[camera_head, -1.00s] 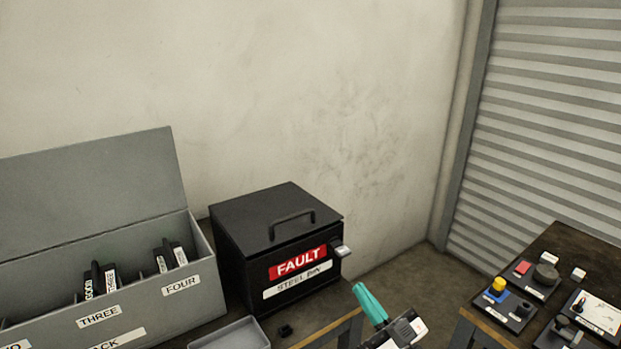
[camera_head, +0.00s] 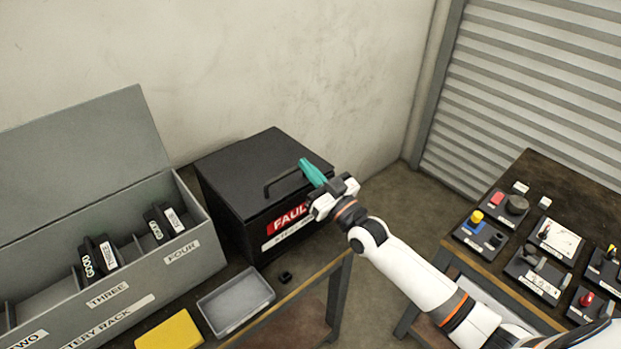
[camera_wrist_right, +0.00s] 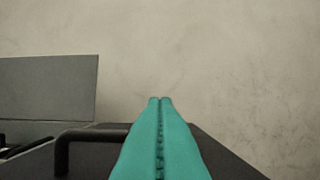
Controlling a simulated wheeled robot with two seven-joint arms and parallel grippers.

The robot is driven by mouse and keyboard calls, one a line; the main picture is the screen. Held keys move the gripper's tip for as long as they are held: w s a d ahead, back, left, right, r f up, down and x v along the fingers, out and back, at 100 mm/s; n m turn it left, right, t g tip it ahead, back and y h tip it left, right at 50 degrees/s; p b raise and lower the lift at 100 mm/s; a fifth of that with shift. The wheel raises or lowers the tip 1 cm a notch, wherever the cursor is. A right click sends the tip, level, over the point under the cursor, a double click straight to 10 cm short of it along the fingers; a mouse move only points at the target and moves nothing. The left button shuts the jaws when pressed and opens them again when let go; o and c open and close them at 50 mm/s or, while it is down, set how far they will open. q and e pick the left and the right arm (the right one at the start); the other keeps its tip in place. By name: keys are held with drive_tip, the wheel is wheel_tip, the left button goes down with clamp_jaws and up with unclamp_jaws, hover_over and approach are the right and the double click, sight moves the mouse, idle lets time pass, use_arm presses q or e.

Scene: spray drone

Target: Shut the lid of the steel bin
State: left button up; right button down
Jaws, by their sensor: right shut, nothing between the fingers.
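The steel bin (camera_head: 228,203) is a black box on the table with a red FAULT label and a white label on its front. Its lid (camera_head: 240,158) lies flat on top, with a bar handle (camera_head: 283,181); I see no gap under it. My right gripper (camera_head: 306,164), with teal fingers, is shut and empty, over the right front part of the lid beside the handle. I cannot tell if it touches the lid. In the right wrist view the fingers (camera_wrist_right: 160,100) are together, with the handle (camera_wrist_right: 90,133) to their left. My left gripper is not in view.
A grey battery rack (camera_head: 195,255) with a raised lid stands left of the bin and holds several batteries. A grey tray (camera_head: 236,302), a small black piece (camera_head: 285,277) and a yellow object (camera_head: 170,332) lie in front. A second table (camera_head: 560,180) with switch panels stands right.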

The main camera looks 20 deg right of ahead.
drive_tip(key=f, duration=0.4)
drive_tip(key=shift+s+d, duration=0.15)
drive_tip(key=shift+s, duration=0.2)
wheel_tip(320, 180, down, 2)
drive_tip(key=b, duration=0.4)
drive_tip(key=shift+s+f+t, duration=0.15)
drive_tip(key=shift+f+t, duration=0.1)
drive_tip(key=shift+t, duration=0.15)
